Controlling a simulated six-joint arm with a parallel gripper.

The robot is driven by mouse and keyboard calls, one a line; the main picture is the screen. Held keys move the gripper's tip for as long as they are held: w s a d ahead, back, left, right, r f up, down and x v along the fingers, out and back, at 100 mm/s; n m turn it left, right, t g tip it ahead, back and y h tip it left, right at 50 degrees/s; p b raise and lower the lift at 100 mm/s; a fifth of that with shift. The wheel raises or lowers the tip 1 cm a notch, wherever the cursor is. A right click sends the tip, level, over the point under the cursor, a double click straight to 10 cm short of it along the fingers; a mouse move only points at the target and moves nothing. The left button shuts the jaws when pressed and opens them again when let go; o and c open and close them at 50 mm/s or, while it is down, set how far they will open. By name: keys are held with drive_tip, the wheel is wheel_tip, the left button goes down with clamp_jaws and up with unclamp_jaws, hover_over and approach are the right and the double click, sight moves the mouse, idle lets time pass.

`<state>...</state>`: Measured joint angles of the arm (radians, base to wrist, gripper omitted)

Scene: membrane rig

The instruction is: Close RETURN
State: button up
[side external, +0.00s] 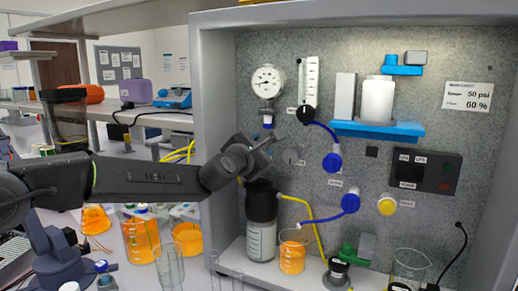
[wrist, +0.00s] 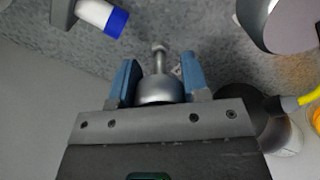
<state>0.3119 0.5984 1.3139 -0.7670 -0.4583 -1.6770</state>
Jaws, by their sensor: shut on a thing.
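My gripper (side external: 264,147) is at the panel, left of the middle and below the pressure gauge. In the wrist view its two blue fingers (wrist: 160,70) are shut on a silver rounded knob (wrist: 158,91) with a thin stem towards the panel. A grey round fitting (side external: 293,155) shows just right of the fingertips in the side view; I cannot tell if it is the same knob. The label beside it is too small to read, so I cannot confirm which part is RETURN.
The gauge (side external: 267,81) with a blue-tipped fitting hangs above my gripper. A dark-topped bottle (side external: 261,225) stands below, beside an orange beaker (side external: 293,252) and yellow tube. Blue valves (side external: 332,161) and a switch box (side external: 425,170) lie to the right. The cabinet's left wall (side external: 213,75) is close.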

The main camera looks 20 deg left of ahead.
drive_tip(key=c, duration=0.3)
drive_tip(key=shift+m, duration=0.3)
drive_tip(key=m, duration=1.3)
drive_tip(key=shift+m, duration=0.3)
drive_tip(key=m, duration=0.4)
drive_tip(key=shift+m, duration=1.8)
